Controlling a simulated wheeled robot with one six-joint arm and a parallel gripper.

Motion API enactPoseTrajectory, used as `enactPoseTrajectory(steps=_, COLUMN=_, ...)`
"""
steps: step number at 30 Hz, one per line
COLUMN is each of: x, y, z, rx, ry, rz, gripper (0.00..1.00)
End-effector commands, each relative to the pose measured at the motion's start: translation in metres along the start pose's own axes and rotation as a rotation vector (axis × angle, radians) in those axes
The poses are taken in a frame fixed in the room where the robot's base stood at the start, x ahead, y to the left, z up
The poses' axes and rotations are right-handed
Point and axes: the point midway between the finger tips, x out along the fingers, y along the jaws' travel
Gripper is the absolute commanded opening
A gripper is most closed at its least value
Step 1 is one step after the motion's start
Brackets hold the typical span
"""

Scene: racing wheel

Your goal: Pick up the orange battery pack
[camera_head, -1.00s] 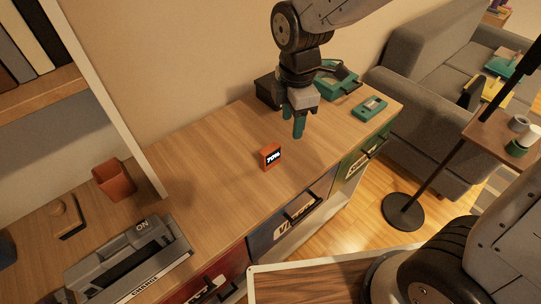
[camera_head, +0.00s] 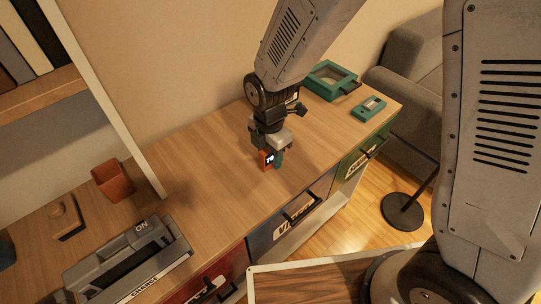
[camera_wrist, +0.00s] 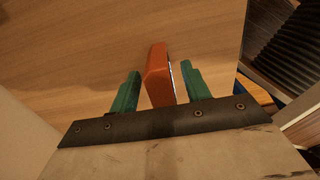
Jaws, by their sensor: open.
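The orange battery pack (camera_head: 267,160) stands upright on the wooden dresser top, with a dark label on one face. My gripper (camera_head: 272,164) is over it, pointing down, and its green fingers partly hide the pack. In the wrist view the pack (camera_wrist: 158,75) lies between the two green fingers of my open gripper (camera_wrist: 158,88). There is a gap at the left finger, and the right finger is closer to the pack. I cannot tell whether the right finger touches it.
A green-framed box (camera_head: 329,80) and a small teal device (camera_head: 369,108) lie at the dresser's right end. An orange cup (camera_head: 113,180) and a grey machine (camera_head: 128,262) stand to the left. The dresser top around the pack is mostly clear.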

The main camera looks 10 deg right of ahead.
Motion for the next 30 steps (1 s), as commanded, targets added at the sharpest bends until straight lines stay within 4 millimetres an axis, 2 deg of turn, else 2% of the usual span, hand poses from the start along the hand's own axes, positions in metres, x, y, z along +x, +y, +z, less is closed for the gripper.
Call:
enactPoseTrajectory(steps=5, x=0.0, y=0.0, z=0.0, rx=0.0, ry=0.0, rz=0.001, gripper=0.47)
enactPoseTrajectory(steps=10, x=0.0, y=0.0, z=0.0, rx=0.0, ry=0.0, rz=0.001, gripper=0.03)
enactPoseTrajectory(steps=11, x=0.0, y=0.0, z=0.0, rx=0.0, ry=0.0, rz=0.001, gripper=0.0)
enactPoseTrajectory(steps=23, x=-0.005, y=0.001, z=0.0, rx=0.0, ry=0.0, rz=0.003, gripper=0.0)
enactPoseTrajectory(steps=30, x=-0.032, y=0.001, z=0.0, rx=0.0, ry=-0.001, rz=0.006, gripper=0.0)
